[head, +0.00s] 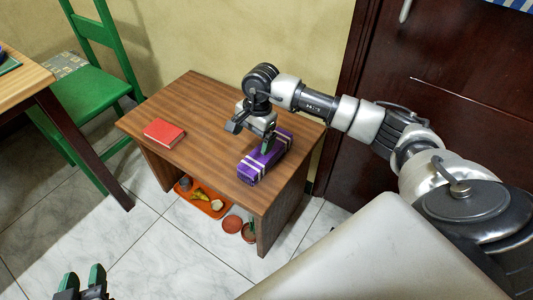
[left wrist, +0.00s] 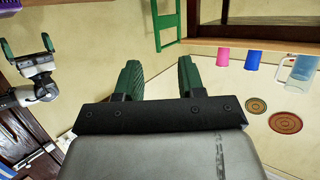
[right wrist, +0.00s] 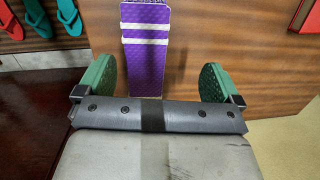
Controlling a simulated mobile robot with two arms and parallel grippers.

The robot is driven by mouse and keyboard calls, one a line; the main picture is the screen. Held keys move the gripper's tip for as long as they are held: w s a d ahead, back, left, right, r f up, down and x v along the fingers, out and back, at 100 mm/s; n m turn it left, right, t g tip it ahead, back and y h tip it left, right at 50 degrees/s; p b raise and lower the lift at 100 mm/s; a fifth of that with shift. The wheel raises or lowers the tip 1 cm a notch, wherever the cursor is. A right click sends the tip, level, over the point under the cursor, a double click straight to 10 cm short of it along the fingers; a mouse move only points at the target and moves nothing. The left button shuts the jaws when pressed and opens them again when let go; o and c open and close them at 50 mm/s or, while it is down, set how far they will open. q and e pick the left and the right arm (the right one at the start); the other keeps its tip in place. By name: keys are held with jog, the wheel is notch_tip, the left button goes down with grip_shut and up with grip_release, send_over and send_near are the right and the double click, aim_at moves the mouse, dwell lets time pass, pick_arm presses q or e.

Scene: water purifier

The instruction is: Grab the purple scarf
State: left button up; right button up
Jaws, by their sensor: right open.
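The purple scarf (head: 266,158) lies folded into a long block with pale stripes on the right part of the brown wooden table (head: 200,105). My right gripper (head: 252,133) is open and empty, over the table by the scarf's left side in the head view. In the right wrist view the scarf (right wrist: 145,60) shows between the two open green fingers (right wrist: 158,78), apart from both; its near end is hidden by the gripper body. My left gripper (head: 82,278) is open and empty at the bottom left, away from the table; its spread fingers (left wrist: 160,70) show in its wrist view.
A red book (head: 164,132) lies on the table's left part. An orange tray (head: 203,197) with food and terracotta bowls (head: 233,223) are on the floor under the table. A green chair (head: 95,80) stands to the left, a dark door (head: 450,80) to the right.

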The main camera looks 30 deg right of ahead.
jog(key=d, duration=0.1)
jog(key=d+h, duration=0.1)
jog(key=d, duration=0.1)
jog(key=d+h, duration=0.1)
jog(key=shift+w+d+r, duration=0.25)
jog(key=shift+d+r, duration=0.05)
jog(key=shift+d, duration=0.05)
notch_tip(320, 180, down, 4)
jog(key=shift+d+f+b, duration=0.1)
jog(key=shift+f+b, duration=0.15)
jog(key=shift+b, duration=0.45)
jog(key=shift+f, duration=0.6)
notch_tip(320, 180, down, 4)
jog(key=shift+s+r+b, duration=0.1)
jog(key=shift+r+b, duration=0.1)
jog(key=shift+b, duration=0.65)
jog(key=shift+f, duration=0.45)
pick_arm(q)
notch_tip(320, 180, up, 10)
jog(key=d+t+h, duration=0.1)
jog(key=t+h, duration=0.2)
jog(key=t, duration=0.5)
jog(key=shift+d+f+t, duration=0.2)
jog(key=shift+d+t, duration=0.2)
jog(key=shift+w, duration=0.1)
pick_arm(e)
jog(key=c, duration=1)
jog(key=shift+r, duration=0.1)
jog(key=shift+c, duration=0.2)
